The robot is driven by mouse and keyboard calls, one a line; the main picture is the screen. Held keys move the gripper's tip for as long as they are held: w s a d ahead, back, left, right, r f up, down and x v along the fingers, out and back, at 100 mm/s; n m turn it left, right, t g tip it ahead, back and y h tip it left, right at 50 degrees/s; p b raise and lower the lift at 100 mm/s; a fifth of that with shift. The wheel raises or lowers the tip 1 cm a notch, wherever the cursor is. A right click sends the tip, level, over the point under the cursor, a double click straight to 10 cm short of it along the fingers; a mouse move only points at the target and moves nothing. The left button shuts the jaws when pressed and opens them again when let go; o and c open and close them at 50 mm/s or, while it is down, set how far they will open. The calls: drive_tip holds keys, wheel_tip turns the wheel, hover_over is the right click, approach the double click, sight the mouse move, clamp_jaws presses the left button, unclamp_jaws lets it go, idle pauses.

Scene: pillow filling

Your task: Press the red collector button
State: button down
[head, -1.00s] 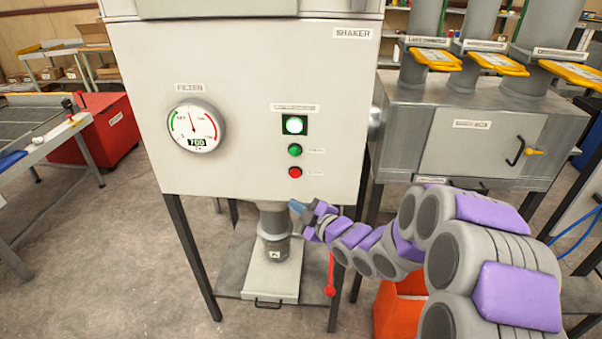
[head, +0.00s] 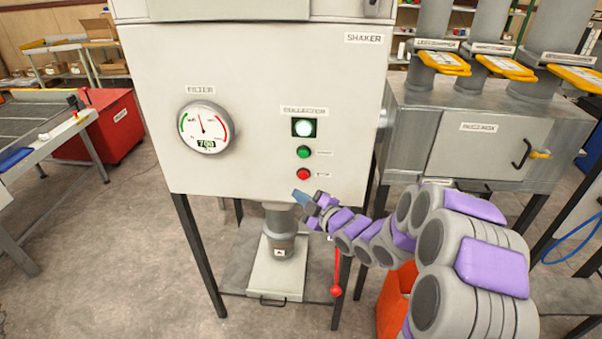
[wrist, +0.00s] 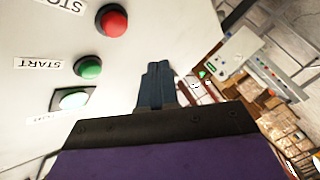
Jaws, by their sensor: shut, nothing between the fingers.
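The red collector button (head: 303,174) is the lowest of the controls on the front of the white shaker cabinet (head: 250,150). It also shows at the upper left of the wrist view (wrist: 112,20), beside a label reading STOP. The green start button (head: 303,152) is above it, and a lit square indicator (head: 304,127) is above that, under the COLLECTOR label. My gripper (head: 299,195) is shut and empty, just below the red button in the head view. In the wrist view its fingertips (wrist: 157,66) are to the right of the buttons, and contact with the panel cannot be told.
A round filter gauge (head: 203,127) reading 700 is left on the panel. A grey duct cabinet (head: 480,140) with yellow-handled gates stands to the right. Open floor lies at the lower left.

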sight(303, 175)
drive_tip(key=w, duration=0.1)
drive_tip(key=w+p, duration=0.1)
drive_tip(key=w, duration=0.1)
drive_tip(key=w+p, duration=0.1)
drive_tip(key=shift+w+d, duration=0.25)
drive_tip(key=shift+w, duration=0.1)
drive_tip(key=shift+d, duration=0.3)
drive_tip(key=shift+a, duration=0.15)
idle(0.5)
drive_tip(key=shift+w, duration=0.2)
idle(0.8)
drive_tip(key=shift+w+r+p, duration=0.1)
drive_tip(key=shift+w+p, duration=0.1)
drive_tip(key=shift+p, duration=0.1)
